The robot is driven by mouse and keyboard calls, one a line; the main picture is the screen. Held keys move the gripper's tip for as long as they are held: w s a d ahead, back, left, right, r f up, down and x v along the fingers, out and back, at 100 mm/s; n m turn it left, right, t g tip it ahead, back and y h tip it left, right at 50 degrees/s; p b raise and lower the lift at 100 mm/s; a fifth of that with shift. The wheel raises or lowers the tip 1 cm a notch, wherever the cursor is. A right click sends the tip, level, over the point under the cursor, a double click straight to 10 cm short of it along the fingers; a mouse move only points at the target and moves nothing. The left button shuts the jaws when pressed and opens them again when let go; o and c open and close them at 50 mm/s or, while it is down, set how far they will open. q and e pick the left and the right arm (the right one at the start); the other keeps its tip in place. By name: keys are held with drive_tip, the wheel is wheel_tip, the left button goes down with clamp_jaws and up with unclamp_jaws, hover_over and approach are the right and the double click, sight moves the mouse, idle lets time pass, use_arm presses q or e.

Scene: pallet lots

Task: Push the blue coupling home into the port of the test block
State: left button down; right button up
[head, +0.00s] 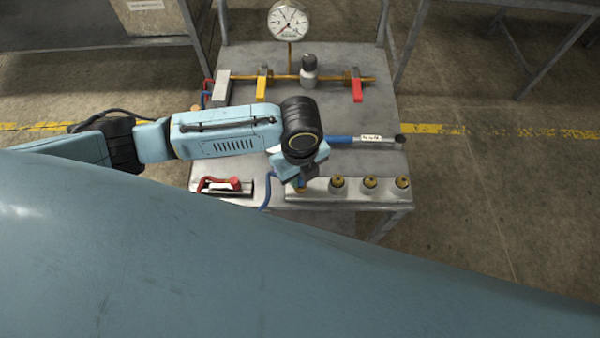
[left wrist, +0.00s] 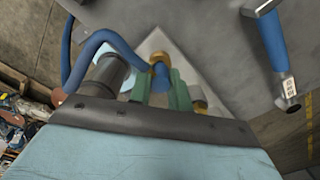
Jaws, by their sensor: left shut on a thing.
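My left gripper (head: 299,184) is at the left end of the test block (head: 320,188), over its front row of brass ports. In the left wrist view its green fingers (left wrist: 161,92) are shut on the blue coupling (left wrist: 160,77). A brass ring (left wrist: 158,57) shows just beyond the coupling; I cannot tell how deep the coupling sits. A blue hose (left wrist: 88,52) curves off to the left in that view, and it also shows beside the block in the head view (head: 266,194). Several brass ports (head: 370,183) stand free to the right. My right gripper is not in view.
A blue-handled tool with a label (head: 370,139) lies behind the block. A red handle (head: 234,183) is at the left. A pressure gauge (head: 289,20) and a brass pipe with red and yellow levers (head: 335,78) stand at the back. The table's right middle is mostly clear.

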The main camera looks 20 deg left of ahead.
use_arm(q)
drive_tip(key=shift+p, duration=0.5)
drive_tip(key=shift+f, duration=0.55)
idle(0.4)
drive_tip(key=c, duration=1.2)
unclamp_jaws()
drive_tip(key=shift+r, duration=0.1)
wheel_tip(320, 180, up, 13)
drive_tip(key=p, duration=0.1)
